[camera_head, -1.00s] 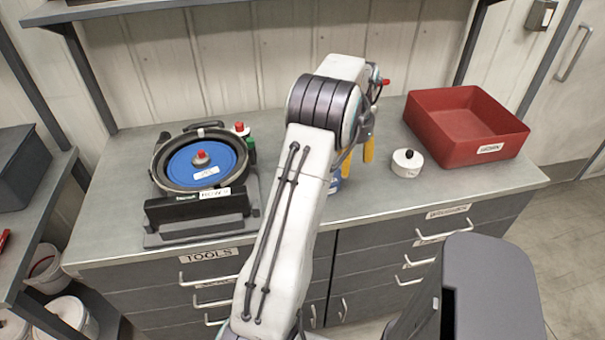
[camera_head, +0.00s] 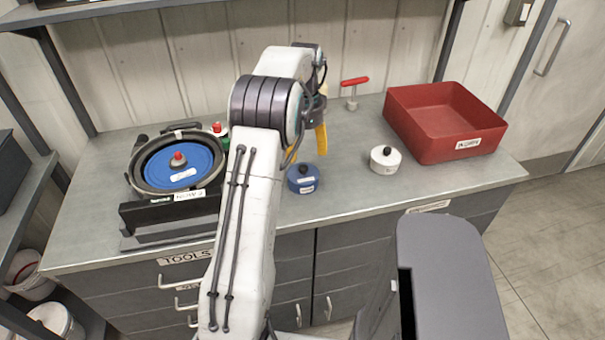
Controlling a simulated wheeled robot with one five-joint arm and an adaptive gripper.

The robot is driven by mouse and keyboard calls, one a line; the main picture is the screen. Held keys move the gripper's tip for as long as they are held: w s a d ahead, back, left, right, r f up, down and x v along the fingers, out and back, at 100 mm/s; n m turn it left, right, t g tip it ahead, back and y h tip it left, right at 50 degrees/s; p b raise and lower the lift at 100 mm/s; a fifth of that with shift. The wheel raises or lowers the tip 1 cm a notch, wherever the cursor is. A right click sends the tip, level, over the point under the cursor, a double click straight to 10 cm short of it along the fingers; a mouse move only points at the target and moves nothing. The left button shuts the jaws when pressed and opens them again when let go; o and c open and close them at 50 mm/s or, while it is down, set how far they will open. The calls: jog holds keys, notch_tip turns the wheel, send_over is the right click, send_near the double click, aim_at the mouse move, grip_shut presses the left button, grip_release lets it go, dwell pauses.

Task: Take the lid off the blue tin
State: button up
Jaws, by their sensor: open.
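The blue tin (camera_head: 304,187) stands upright on the grey workbench, near its front edge. Its lid (camera_head: 296,174) is on and has a dark knob on top. My gripper (camera_head: 307,143) has yellow fingers and is open. It hangs above and a little behind the tin in the picture, apart from the knob as far as I can see. The left finger is partly hidden by my arm, so the exact gap to the tin is hard to judge.
A white tin (camera_head: 385,160) with a dark knob stands to the right. A red bin (camera_head: 428,146) is beyond it. A red-handled tool (camera_head: 354,83) stands at the back. The seed meter (camera_head: 178,165) with its blue disc fills the left. Bench between the tins is clear.

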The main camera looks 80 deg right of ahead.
aim_at(304, 169)
jog(key=shift+f+m, duration=0.4)
jog(key=shift+f, duration=0.25)
jog(key=shift+a+f+p, duration=0.1)
jog(key=shift+f+p, duration=0.25)
jog(key=shift+f, duration=2.7)
jog(key=shift+c, duration=0.3)
grip_shut()
